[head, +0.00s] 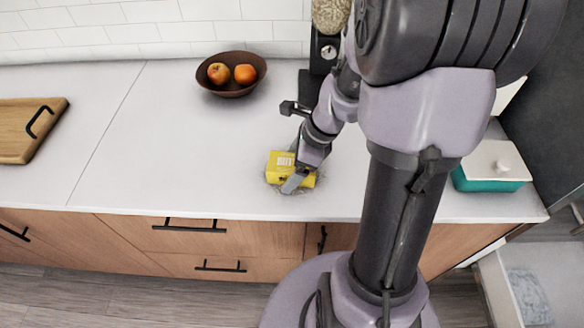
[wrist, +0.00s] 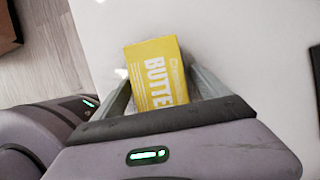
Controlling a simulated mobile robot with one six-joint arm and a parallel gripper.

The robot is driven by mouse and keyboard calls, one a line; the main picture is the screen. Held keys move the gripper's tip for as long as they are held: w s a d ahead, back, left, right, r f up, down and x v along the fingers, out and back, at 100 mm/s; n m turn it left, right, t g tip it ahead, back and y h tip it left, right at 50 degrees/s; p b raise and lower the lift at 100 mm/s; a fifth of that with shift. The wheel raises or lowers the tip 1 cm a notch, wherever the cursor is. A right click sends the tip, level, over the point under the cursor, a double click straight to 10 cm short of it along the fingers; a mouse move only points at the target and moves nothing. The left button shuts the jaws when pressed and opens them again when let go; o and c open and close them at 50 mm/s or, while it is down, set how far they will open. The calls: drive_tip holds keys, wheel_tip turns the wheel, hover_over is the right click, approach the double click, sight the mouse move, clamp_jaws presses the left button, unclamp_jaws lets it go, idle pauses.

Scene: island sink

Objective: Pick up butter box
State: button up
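The butter box (head: 279,167) is a small yellow carton near the front edge of the white counter in the head view. In the wrist view the yellow box (wrist: 155,72) shows its white "BUTTE" lettering and sits between the two grey fingers. My gripper (head: 297,178) is down at the box; its fingers (wrist: 163,80) stand apart on either side of it. A slim gap shows beside the left finger, and the right finger is close to the box's side. Part of the box is hidden by the gripper in both views.
A brown bowl (head: 231,88) with two orange fruits stands at the back. A wooden board (head: 25,125) lies at the left. A teal box with a white lid (head: 492,178) is at the right. A dark appliance (head: 325,50) stands behind my arm. Counter left of the box is clear.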

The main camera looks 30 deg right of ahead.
drive_tip(key=c, duration=1.7)
